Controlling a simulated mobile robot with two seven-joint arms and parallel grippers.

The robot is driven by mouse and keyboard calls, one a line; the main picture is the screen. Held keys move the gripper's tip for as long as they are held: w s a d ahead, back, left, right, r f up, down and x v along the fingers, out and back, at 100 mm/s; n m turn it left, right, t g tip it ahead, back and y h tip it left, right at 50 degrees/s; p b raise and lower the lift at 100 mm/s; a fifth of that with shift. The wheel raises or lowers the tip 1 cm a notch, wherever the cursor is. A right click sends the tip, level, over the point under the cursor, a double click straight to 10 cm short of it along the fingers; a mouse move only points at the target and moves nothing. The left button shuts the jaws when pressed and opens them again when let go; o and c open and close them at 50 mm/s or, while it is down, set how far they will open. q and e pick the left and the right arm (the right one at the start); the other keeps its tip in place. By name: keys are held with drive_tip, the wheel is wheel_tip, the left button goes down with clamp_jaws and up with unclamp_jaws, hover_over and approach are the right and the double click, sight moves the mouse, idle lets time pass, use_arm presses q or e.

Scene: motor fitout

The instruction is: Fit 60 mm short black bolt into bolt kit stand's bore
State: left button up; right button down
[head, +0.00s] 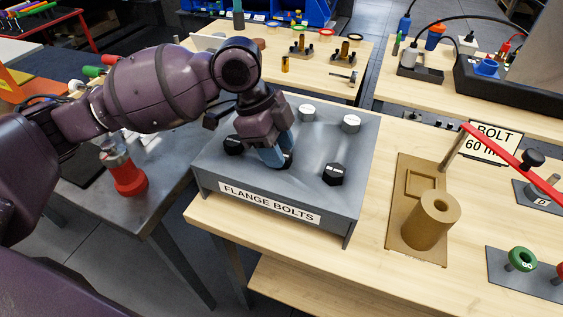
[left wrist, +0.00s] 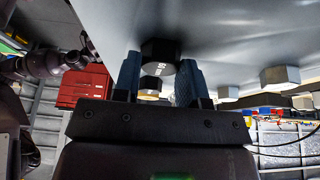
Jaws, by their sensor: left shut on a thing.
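My left gripper (head: 277,155) is over the grey flange bolts box (head: 270,185), fingers pointing down. It is shut on a black hex-headed bolt (head: 288,160), mostly hidden by the fingers. In the left wrist view the black head (left wrist: 160,52), with pale markings, sits between the two blue fingers (left wrist: 158,82). The head is close to the box's top; I cannot tell whether the shank is still in the box. The bolt kit stand (head: 431,222) is a tan cylinder with an open bore on a tan plate, right of the box.
Other black bolts (head: 334,174) and silver bolts (head: 351,123) stand on the box. A sign reading BOLT 60 mm (head: 490,140) and a red strip (head: 510,155) are beyond the stand. The wood between box and stand is clear.

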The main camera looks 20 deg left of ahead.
use_arm(q)
drive_tip(key=shift+c, duration=0.8)
drive_tip(key=shift+r, duration=0.1)
